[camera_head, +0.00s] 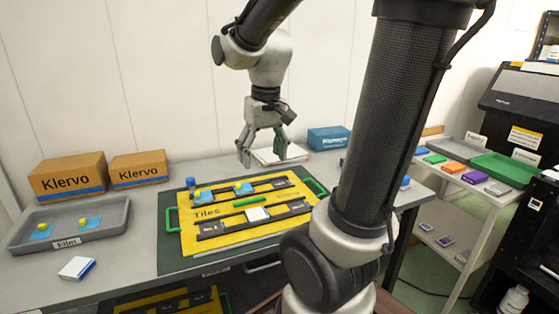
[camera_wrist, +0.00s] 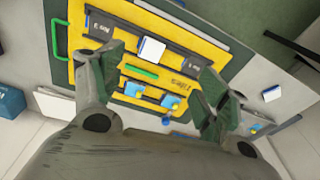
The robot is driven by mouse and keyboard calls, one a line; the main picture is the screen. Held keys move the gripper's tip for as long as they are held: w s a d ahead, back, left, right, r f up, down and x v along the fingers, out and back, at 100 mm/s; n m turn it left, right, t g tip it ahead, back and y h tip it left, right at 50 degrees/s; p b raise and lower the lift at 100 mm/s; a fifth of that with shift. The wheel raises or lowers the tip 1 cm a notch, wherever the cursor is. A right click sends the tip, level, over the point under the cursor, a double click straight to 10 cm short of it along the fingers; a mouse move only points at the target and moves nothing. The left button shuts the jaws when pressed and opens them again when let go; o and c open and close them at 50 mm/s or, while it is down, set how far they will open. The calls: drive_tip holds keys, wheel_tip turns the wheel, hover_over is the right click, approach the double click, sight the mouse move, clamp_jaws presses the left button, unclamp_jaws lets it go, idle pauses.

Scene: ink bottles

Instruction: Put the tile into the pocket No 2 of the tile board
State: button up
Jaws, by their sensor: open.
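The yellow tile board (camera_head: 228,235) lies on a dark green mat. A white tile (camera_head: 257,214) sits at the middle of its front dark strip, between a left label reading like No. 1 and a right label too small to read surely. It also shows in the wrist view (camera_wrist: 151,50); whether it is fully seated I cannot tell. A second white tile with a blue edge (camera_head: 76,268) lies loose on the table at left. My gripper (camera_head: 262,152) is open and empty, raised above the board's back side. In the wrist view its fingers (camera_wrist: 160,68) stand apart over the board.
Two blue pieces with yellow knobs (camera_head: 243,188) sit on the back strip, near a blue cap (camera_head: 191,184). The Film tray (camera_head: 110,225) holds two similar ones. Klervo boxes (camera_head: 66,177), a blue box (camera_head: 328,138) and a white pad (camera_head: 280,155) stand behind.

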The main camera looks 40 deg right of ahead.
drive_tip(key=s+a+r+n+t, duration=0.1)
drive_tip(key=s+r+t, duration=0.2)
drive_tip(key=s, duration=0.6)
drive_tip(key=shift+s+a+n, duration=0.15)
drive_tip(key=shift+s+n, duration=0.15)
drive_tip(key=shift+s, duration=0.1)
